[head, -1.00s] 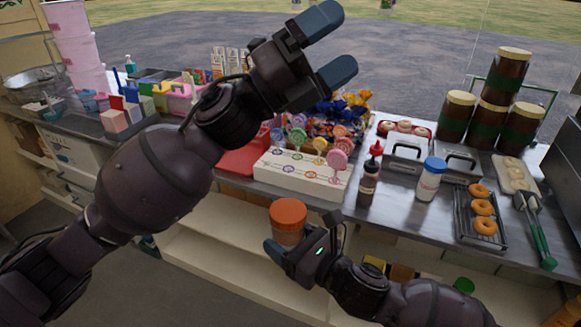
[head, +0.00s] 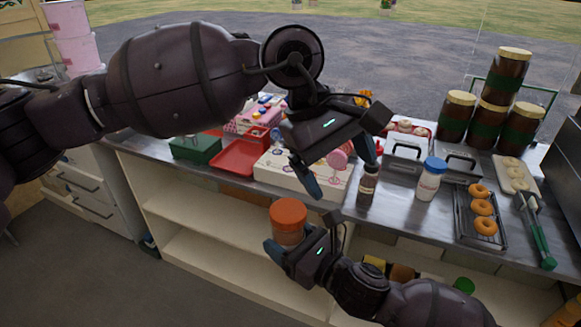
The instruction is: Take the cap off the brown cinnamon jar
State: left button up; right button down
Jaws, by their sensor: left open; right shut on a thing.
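The cinnamon jar (head: 288,238) has a brownish body under a wide orange-brown cap (head: 288,213). It is upright in the air in front of the counter, with the cap on. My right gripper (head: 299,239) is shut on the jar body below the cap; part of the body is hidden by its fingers. My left gripper (head: 340,174) is open and empty, pointing down, above and to the right of the cap and apart from it.
Behind the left gripper, a white lollipop stand (head: 275,174) and a dark sauce bottle (head: 367,187) stand on the counter. A blue-capped white jar (head: 429,182), a doughnut rack (head: 464,222) and stacked brown jars (head: 455,118) are further right. Open shelves (head: 215,215) lie below.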

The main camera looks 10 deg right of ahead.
aim_at(290, 210)
pick_arm(q)
jog(key=w+a+m+y, duration=0.1)
jog(key=a, duration=0.1)
jog(key=w+a+f+m+t+y, duration=0.1)
jog(key=a+y, duration=0.1)
jog(key=w+a+f+m+t+y, duration=0.1)
jog(key=m, duration=0.1)
jog(key=shift+w+a, duration=0.1)
jog(key=shift+a, duration=0.3)
jog(key=shift+a+f+m+y, duration=0.1)
jog(key=shift+a+m+y, duration=0.25)
jog(key=shift+m, duration=0.25)
jog(key=shift+f, duration=4)
